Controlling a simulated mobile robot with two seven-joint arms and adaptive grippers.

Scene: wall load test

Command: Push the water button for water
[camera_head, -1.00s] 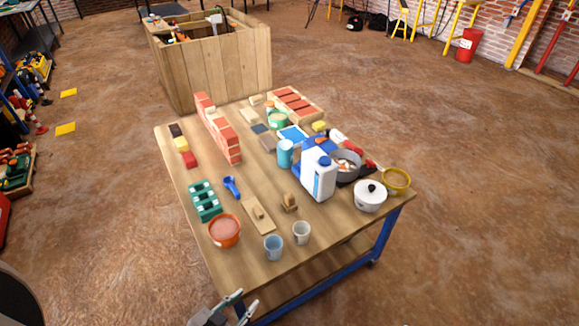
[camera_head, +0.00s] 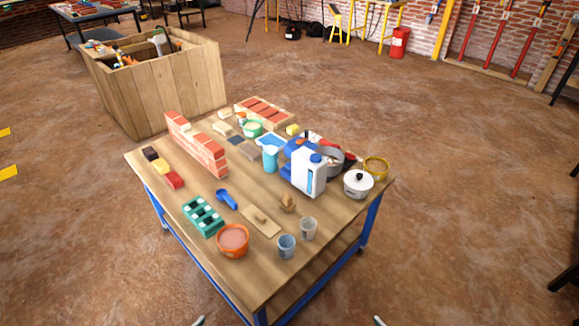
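The white and blue water dispenser (camera_head: 310,180) stands upright on the right part of the wooden table (camera_head: 262,274). It has a blue cap and a blue strip on its front. I cannot make out a separate water button. A light blue cup (camera_head: 270,159) stands just left of it. The tip of my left gripper (camera_head: 199,321) and the tip of my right gripper (camera_head: 379,321) show at the bottom edge, in front of the table and well apart from the dispenser. The rest of both grippers is out of frame.
Two cups (camera_head: 287,247) and an orange bowl (camera_head: 232,240) stand near the front edge. A small brick wall (camera_head: 197,147) is at the left. A wooden crate (camera_head: 160,85) is behind.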

